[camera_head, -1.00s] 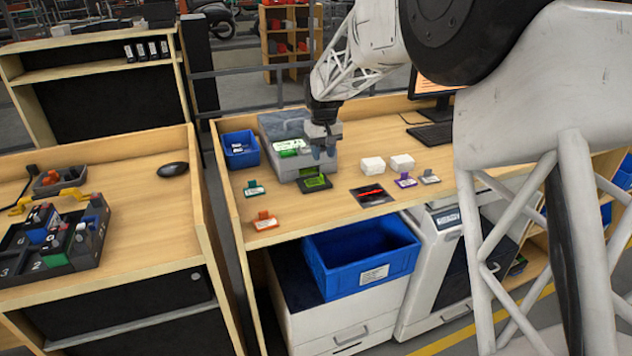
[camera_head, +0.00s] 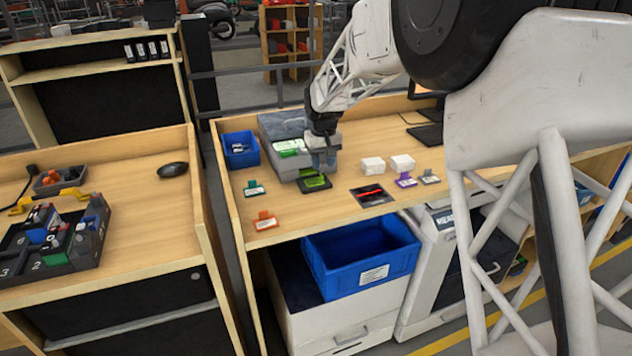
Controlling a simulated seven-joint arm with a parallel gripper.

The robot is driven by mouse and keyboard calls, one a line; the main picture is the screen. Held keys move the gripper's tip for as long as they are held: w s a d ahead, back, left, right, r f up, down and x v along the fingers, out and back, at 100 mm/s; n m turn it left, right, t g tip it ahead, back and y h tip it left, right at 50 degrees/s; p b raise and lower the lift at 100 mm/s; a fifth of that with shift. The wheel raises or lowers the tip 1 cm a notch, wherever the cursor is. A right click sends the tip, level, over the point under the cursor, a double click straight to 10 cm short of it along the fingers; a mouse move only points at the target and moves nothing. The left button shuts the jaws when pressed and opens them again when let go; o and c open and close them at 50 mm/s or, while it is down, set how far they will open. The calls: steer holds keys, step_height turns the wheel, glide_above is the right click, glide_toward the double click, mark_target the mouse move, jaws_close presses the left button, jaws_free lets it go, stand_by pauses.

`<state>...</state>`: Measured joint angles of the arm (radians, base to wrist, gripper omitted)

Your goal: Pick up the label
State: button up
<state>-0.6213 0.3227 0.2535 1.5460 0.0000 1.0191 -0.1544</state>
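My gripper (camera_head: 323,165) points down over the middle of the desk, in front of the grey machine (camera_head: 285,128). Its fingertips are small here, and I cannot tell whether they are open or shut. Just below and partly behind them is a dark pad with a bright green label-like piece (camera_head: 315,183). I cannot tell whether the fingers touch it. Other small label-like tags lie on the desk: a green one (camera_head: 254,188), an orange one (camera_head: 265,220), a purple one (camera_head: 405,180) and a grey one (camera_head: 429,177).
Two white boxes (camera_head: 373,166) (camera_head: 402,163) and a black card with a red mark (camera_head: 372,195) lie right of my gripper. A small blue bin (camera_head: 240,150) stands at left. A large blue tote (camera_head: 345,275) sits below the desk's front edge.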

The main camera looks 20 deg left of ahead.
mark_target(322, 176)
steer(key=shift+f, duration=2.35)
jaws_close()
